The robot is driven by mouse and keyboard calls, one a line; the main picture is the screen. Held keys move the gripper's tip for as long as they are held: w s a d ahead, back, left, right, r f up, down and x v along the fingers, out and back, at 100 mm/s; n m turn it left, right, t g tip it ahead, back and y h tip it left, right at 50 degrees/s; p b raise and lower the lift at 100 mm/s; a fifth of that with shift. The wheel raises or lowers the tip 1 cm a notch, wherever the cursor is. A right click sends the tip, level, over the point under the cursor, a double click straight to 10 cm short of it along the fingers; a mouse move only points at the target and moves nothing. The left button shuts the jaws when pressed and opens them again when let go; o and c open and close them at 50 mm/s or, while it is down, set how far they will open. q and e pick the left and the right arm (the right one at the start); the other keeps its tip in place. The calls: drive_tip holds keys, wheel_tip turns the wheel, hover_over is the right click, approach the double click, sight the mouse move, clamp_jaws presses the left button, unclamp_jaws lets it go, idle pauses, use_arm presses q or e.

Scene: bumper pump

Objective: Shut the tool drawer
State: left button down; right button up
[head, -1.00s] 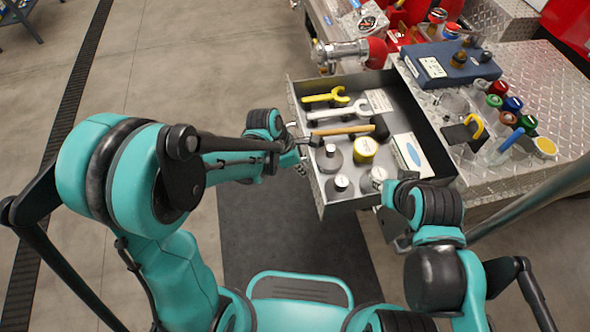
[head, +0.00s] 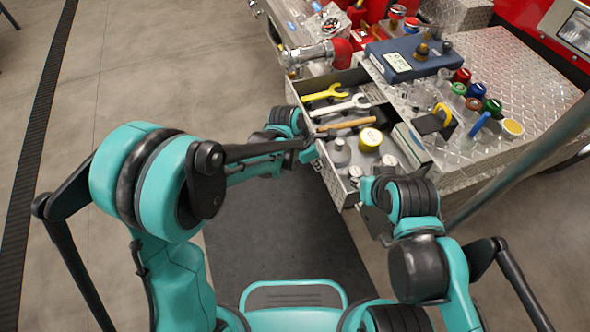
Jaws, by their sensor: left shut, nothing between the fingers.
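The tool drawer (head: 322,166) juts out from the diamond-plate bumper, partly open.
The diamond-plate top (head: 505,70) carries a blue case (head: 405,60), several coloured caps and a yellow-handled item (head: 443,115). A grey pole (head: 520,160) crosses at right.

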use_arm(q)
hover_over(370, 159)
drive_tip(key=shift+d+p, duration=0.1)
drive_tip(key=shift+p, duration=0.35)
